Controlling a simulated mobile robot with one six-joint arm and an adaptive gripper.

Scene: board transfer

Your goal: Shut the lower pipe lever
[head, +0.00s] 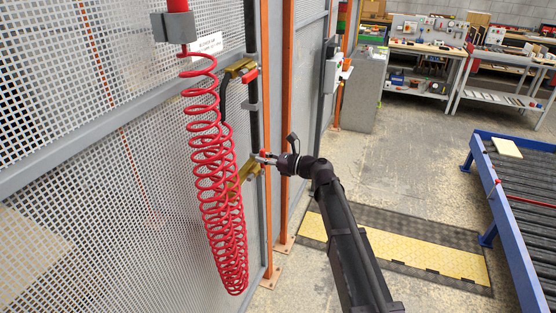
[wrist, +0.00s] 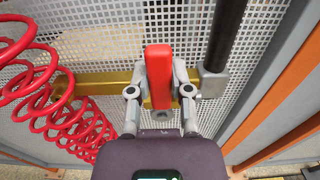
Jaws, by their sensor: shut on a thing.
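The lower pipe lever, with its red handle (wrist: 159,62), stands between the two grey fingers of my gripper (wrist: 160,88) in the wrist view. The fingers are shut on it from both sides. In that view the handle runs upright across the brass pipe (wrist: 108,82). In the head view my gripper (head: 266,157) is at the lower brass fitting (head: 244,172), and only a little red of the lever shows there. The upper lever (head: 250,75) is a separate red handle at the upper brass fitting (head: 240,66), clear of my gripper.
A red coiled hose (head: 215,180) hangs just left of the fittings, close to my gripper in the wrist view (wrist: 55,105). Behind is a perforated metal panel (head: 90,130); an orange post (head: 286,100) stands to the right. A blue-framed conveyor (head: 505,220) is far right.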

